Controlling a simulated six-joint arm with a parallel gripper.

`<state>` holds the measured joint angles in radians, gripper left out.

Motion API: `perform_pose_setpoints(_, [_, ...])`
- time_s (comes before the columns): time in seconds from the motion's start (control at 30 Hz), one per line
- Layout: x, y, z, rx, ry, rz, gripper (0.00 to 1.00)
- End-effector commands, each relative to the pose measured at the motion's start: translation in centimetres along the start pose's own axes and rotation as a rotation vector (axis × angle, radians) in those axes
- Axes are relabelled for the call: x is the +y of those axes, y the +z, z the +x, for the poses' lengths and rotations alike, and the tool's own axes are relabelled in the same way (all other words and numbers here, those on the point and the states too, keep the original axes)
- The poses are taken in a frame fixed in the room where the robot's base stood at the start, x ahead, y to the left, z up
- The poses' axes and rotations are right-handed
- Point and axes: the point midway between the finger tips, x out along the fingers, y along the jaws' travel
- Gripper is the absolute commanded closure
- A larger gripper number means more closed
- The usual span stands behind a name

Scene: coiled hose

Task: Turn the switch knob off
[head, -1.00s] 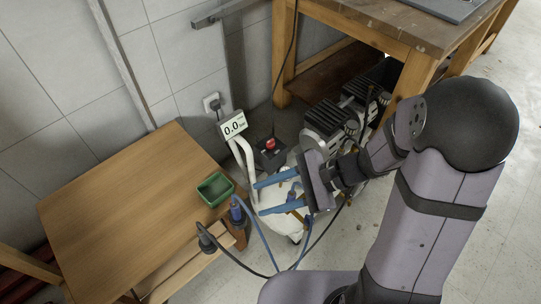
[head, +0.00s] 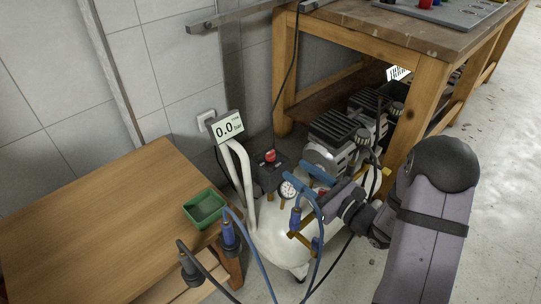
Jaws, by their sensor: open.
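The red switch knob (head: 269,156) sits on top of a black switch box (head: 270,173) mounted on a white compressor tank (head: 275,232). My gripper (head: 304,178) is open, with two blue fingers, to the right of the switch box in the head view. Nothing shows between the fingers, and they appear apart from the knob. A display (head: 226,128) above the white handle reads 0.0 bar.
Blue hose couplings (head: 229,232) and dark and blue hoses hang in front of the tank. A wooden table (head: 105,225) with a green tray (head: 204,208) stands at left. A workbench (head: 410,35) stands behind. Black compressor motors (head: 338,132) sit right of the switch box.

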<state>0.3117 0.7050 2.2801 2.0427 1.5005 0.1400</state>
Motion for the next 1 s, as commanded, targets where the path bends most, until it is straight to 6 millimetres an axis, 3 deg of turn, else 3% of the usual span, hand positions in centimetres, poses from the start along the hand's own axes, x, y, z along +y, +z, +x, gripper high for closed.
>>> perform_pose_setpoints(0.27, [0.1,-0.1,2.3,0.001,0.006,-0.002,0.58])
perform_pose_setpoints(0.7, [0.3,-0.1,9.4,0.000,0.006,-0.002,0.58])
perform_pose_setpoints(1.0, [0.2,-0.1,11.7,0.002,0.004,-0.001,0.58])
